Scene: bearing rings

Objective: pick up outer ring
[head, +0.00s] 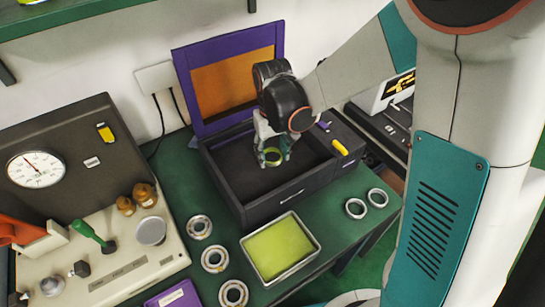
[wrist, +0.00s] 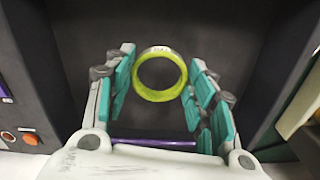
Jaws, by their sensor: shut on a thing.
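The outer ring (wrist: 142,92), a thin ring with a yellow-green lower part and a silvery upper edge, is between my gripper's teal-padded fingers (wrist: 160,72) in the wrist view. My gripper is shut on it. In the head view my gripper (head: 273,150) reaches down into an open dark box (head: 290,202) with the ring (head: 272,163) at its fingertips. I cannot tell whether the ring touches the box floor.
The box's purple-framed lid (head: 182,72) stands open behind. A tray with a yellow-green surface (head: 318,255) sits in front. Several bearing rings (head: 214,271) lie left of the tray, and two rings (head: 356,218) lie right. A gauge panel (head: 75,130) stands at left.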

